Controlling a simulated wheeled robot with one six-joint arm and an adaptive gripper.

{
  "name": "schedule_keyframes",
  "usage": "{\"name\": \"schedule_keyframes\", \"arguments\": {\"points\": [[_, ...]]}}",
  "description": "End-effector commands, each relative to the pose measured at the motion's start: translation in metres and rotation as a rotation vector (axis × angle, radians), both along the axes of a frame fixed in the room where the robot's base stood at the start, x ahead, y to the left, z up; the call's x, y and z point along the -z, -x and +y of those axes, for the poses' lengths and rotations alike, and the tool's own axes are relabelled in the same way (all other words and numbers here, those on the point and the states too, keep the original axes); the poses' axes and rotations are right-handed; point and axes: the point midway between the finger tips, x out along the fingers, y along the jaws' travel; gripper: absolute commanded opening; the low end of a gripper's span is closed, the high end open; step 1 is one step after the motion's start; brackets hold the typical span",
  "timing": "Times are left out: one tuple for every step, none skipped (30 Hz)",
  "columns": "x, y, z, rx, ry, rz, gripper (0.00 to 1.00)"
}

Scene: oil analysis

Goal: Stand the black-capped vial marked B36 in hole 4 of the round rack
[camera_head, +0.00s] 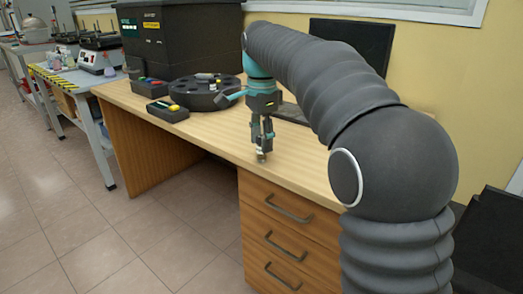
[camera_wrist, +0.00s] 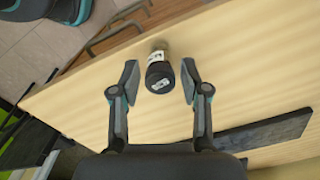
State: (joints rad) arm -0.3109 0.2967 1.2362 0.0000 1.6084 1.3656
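A black-capped vial (camera_wrist: 159,74) stands on the wooden table between the two fingers of my gripper (camera_wrist: 160,78) in the wrist view. The cap bears a white mark that is too small to read. There are gaps between the vial and both fingers, so my gripper is open around it. In the head view, my gripper (camera_head: 262,146) points down near the table's front edge, with the vial (camera_head: 261,157) small and partly hidden at its tips. The round dark rack (camera_head: 190,101) lies farther back and left; its hole numbers cannot be read.
A dark tray with yellow items (camera_head: 168,112) sits left of the rack, near the front edge. A large black bin (camera_head: 180,40) stands behind the rack. A dark flat object (camera_wrist: 265,135) lies right of my gripper in the wrist view. Table around the vial is clear.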

Motion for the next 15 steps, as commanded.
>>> {"name": "schedule_keyframes", "arguments": {"points": [[0.0000,0.0000,0.0000,0.000,0.000,0.000,0.26],[0.0000,0.0000,0.0000,0.000,0.000,0.000,0.18],[0.0000,-0.0001,0.0000,0.000,0.000,0.000,0.08],[0.0001,-0.0001,0.0000,0.000,0.000,0.000,0.01],[0.0001,-0.0001,0.0000,0.000,0.000,0.000,0.00],[0.0001,-0.0001,0.0000,0.000,0.000,0.000,0.00],[0.0000,-0.0001,0.0000,0.000,0.000,0.000,0.00],[0.0001,-0.0001,0.0000,0.000,0.000,0.000,0.00],[0.0001,-0.0001,0.0000,0.000,0.000,0.000,0.00],[0.0001,-0.0001,0.0000,0.000,0.000,0.000,0.00],[0.0001,-0.0001,0.0000,0.000,0.000,0.000,0.00],[0.0000,-0.0001,0.0000,0.000,0.000,0.000,0.00],[-0.0003,-0.0001,0.0000,0.000,0.000,0.000,0.00],[-0.0008,-0.0001,0.0000,0.000,0.000,0.000,0.00],[-0.0019,-0.0002,0.0001,0.000,0.000,0.000,0.00]]}}
